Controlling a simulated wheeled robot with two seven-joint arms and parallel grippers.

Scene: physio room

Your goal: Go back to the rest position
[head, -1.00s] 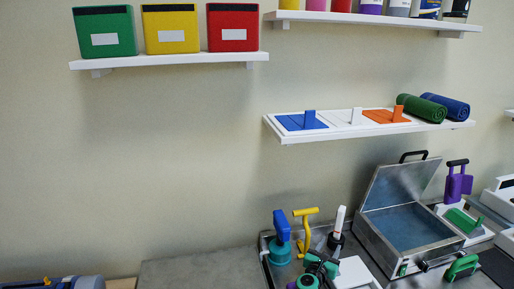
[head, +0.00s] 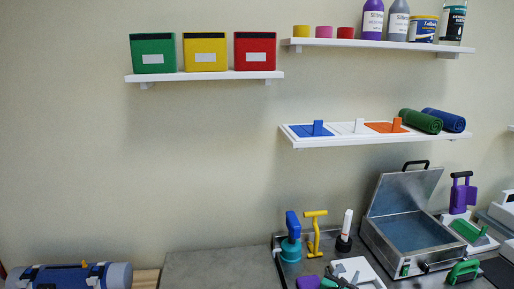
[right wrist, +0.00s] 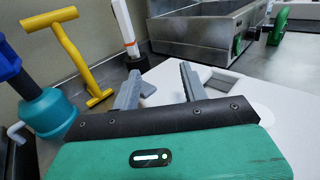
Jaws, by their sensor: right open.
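My right gripper (head: 343,283) shows at the bottom edge of the head view, over the metal counter area beside a white flat board (head: 365,271). In the right wrist view its two grey fingers (right wrist: 158,88) are apart, with nothing between them. The white board (right wrist: 225,92) lies beyond and below the fingers there; whether they touch it I cannot tell. My left gripper is not in view.
A teal-and-blue tool (head: 292,238), a yellow T-handled tool (head: 314,235) and a white-and-black stick (head: 345,231) stand near the right gripper. An open metal case (head: 408,225) is to the right. Grey counter (head: 215,268) is clear at left. Shelves (head: 205,75) hang above.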

